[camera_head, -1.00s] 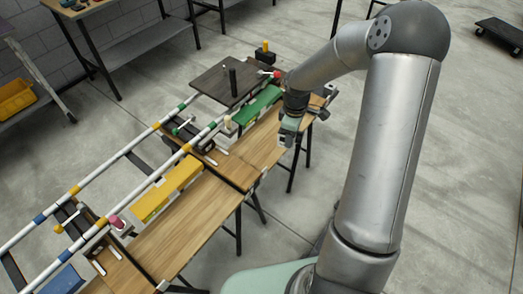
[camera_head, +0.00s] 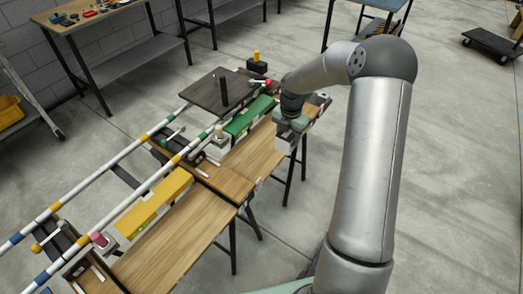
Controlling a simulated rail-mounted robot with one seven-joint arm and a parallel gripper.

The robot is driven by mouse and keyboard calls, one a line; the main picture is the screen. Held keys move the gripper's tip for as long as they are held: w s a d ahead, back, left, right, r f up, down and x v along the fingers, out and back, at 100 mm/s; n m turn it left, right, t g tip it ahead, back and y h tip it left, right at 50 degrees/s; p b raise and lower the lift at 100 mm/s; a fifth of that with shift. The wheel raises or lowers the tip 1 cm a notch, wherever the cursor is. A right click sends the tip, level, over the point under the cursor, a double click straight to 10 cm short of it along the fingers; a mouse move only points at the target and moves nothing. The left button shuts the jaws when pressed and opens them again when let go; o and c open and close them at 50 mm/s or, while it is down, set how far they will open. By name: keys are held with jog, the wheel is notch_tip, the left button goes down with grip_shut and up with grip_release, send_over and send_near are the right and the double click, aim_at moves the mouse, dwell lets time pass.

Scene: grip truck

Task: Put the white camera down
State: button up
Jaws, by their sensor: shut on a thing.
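My gripper (camera_head: 286,141) is near the far right part of the wooden bench, at its right edge. It points down and its fingers are small in the picture. A small pale thing, seemingly the white camera (camera_head: 284,147), shows at its fingers, partly hidden by the gripper. I cannot tell whether it touches the bench top. The wooden bench top (camera_head: 188,229) runs from the lower left to the upper right.
A green block (camera_head: 250,116) and a yellow block (camera_head: 155,200) lie along the bench. Striped rails (camera_head: 103,172) run on its left. A dark board (camera_head: 212,93) with a black post stands at the far end. The bench top near the yellow block is bare.

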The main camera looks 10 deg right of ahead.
jog(key=w+a+f, duration=0.1)
jog(key=a+f, duration=0.1)
jog(key=w+a+f, duration=0.2)
jog(key=w+a+f+p, duration=0.1)
jog(key=w+a+f, duration=0.1)
jog(key=a+f, duration=0.1)
jog(key=f, duration=0.3)
jog(key=shift+w+a+f+p, duration=0.1)
jog(key=shift+a+f+p, duration=0.1)
jog(key=shift+p, duration=0.1)
jog(key=shift+f, duration=0.15)
